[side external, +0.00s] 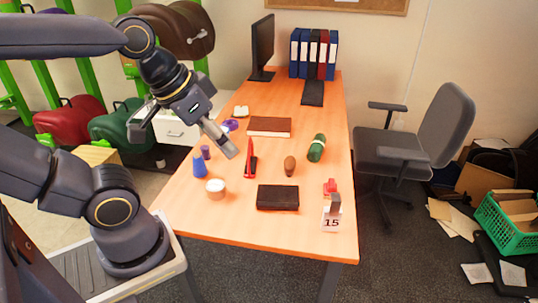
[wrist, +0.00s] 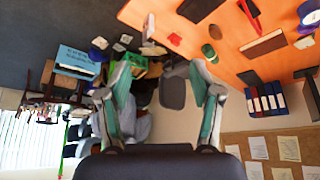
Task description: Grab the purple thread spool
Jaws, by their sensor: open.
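The purple thread spool (side external: 205,152) is a small dark purple cylinder. It stands upright at the left edge of the orange desk in the side view, just behind a blue object. My gripper (side external: 185,140) is above this left part of the desk. Its jaws are spread wide and empty, one finger reaching down right past the spool. The gap between fingers and spool is hard to judge. In the wrist view my gripper (wrist: 160,70) is open, with nothing between the fingers but the distant room. I cannot make out the spool there.
Near the spool are the blue object (side external: 200,170), a white-topped round jar (side external: 216,189), a red stapler-like tool (side external: 249,160) and a purple ring (side external: 231,125).

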